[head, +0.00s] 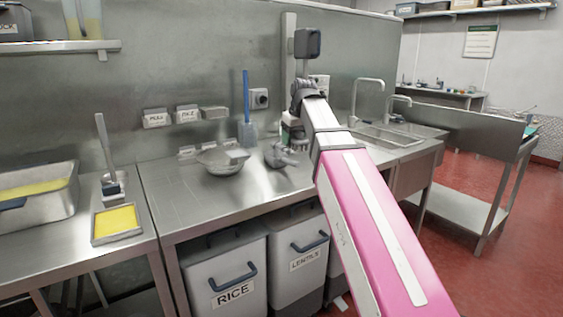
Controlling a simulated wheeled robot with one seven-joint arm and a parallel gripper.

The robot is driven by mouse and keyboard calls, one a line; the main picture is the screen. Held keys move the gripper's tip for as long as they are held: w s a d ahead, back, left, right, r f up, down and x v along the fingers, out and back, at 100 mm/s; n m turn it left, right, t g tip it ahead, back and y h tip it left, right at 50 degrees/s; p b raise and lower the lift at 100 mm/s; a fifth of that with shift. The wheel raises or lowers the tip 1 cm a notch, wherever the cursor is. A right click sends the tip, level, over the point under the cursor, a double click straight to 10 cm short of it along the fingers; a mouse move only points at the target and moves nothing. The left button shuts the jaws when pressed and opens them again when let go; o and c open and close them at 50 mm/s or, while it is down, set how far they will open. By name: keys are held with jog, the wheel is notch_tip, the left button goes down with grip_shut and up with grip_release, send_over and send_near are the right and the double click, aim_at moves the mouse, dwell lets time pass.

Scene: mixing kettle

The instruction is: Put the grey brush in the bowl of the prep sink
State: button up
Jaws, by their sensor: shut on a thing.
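My pink and white arm reaches from the lower right over the worktop. My gripper (289,141) is at its far end, small and partly hidden by the wrist. It is shut on a small grey thing that I take to be the grey brush (277,156), held low over the steel worktop; its shape is hard to make out, and I cannot tell whether it touches the surface. The prep sink (385,138) is set into the counter to the right, beyond my arm, with taps behind it. Its bowl shows only at a slant. My gripper is left of the sink.
A metal bowl (222,160) stands just left of my gripper. A blue-handled tool (247,110) is upright against the back wall. A yellow-filled tray (116,222) is at the left. Labelled bins (226,275) stand below. The worktop's front left is clear.

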jog(key=w+d+f, duration=0.1)
jog(key=w+f, duration=0.1)
jog(key=w, duration=0.1)
jog(key=w+d+f, duration=0.2)
jog(key=w, duration=0.2)
jog(key=w+d+f, duration=0.2)
jog(key=w, duration=0.1)
jog(key=shift+w+d+f, duration=0.25)
jog(key=shift+w+f, duration=0.05)
jog(key=shift+f, duration=0.1)
jog(key=shift+w+d+f, duration=0.1)
jog(key=shift+f, duration=2)
jog(key=shift+f, duration=0.15)
jog(key=o, duration=0.9)
